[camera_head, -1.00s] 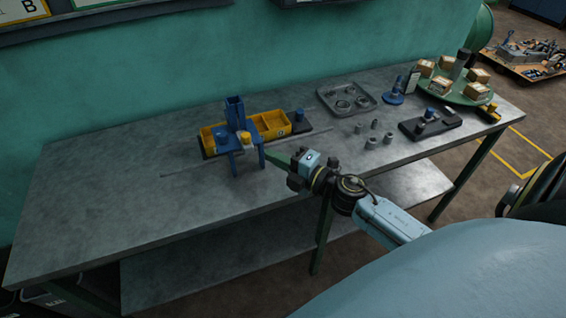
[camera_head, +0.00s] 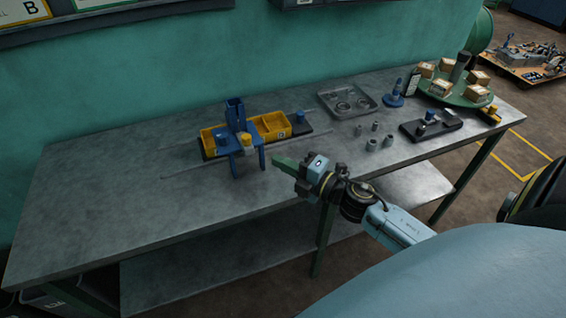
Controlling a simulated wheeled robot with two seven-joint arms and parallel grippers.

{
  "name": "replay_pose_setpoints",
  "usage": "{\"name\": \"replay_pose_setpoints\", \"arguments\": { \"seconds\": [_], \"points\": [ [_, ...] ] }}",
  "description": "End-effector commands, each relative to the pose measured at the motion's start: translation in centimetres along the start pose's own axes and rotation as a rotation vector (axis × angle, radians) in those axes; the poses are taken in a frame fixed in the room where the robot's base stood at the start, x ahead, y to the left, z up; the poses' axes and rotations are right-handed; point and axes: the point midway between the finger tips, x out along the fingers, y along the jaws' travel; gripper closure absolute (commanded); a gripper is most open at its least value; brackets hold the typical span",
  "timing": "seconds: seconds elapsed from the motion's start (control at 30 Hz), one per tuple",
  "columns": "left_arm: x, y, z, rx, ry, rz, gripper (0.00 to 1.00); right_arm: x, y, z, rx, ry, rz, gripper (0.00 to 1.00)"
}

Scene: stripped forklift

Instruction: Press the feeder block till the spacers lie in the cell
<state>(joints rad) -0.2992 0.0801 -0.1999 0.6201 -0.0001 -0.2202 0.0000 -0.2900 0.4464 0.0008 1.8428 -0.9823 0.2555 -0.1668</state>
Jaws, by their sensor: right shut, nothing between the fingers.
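A blue feeder (camera_head: 235,113) with an upright tower stands on the workbench, left of centre. A yellow block (camera_head: 247,140) sits at its front, and a blue knob (camera_head: 221,134) is beside it on the left. I cannot make out any spacers in the cells. My right gripper (camera_head: 276,161) is shut and empty, right of and a little in front of the feeder, apart from it. My left gripper is not in view.
A grey tray (camera_head: 347,102) with rings lies right of the bins, with several small grey cylinders (camera_head: 372,144) in front. A black plate (camera_head: 431,128) and a green turntable with boxes (camera_head: 455,94) are further right.

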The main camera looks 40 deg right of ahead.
Motion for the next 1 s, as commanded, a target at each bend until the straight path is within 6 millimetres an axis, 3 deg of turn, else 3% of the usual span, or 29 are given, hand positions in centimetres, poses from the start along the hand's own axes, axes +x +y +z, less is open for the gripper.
{"name": "replay_pose_setpoints", "arguments": {
  "seconds": [0.47,0.67,0.77,0.87,1.0],
  "points": [
    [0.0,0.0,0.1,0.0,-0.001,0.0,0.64,0.0,-0.1,0.1,0.011,-0.01,0.0,1.0],
    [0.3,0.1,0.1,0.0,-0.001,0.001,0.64,-0.6,-1.3,1.0,0.188,-0.172,-0.007,1.0],
    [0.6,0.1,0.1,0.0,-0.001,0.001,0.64,-1.5,-3.1,1.6,0.338,-0.305,-0.034,1.0],
    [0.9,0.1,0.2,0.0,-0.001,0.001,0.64,-2.9,-6.6,1.9,0.507,-0.446,-0.095,1.0],
    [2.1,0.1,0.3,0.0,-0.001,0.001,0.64,-5.5,-16.0,1.3,0.721,-0.607,-0.251,1.0]
  ]
}}
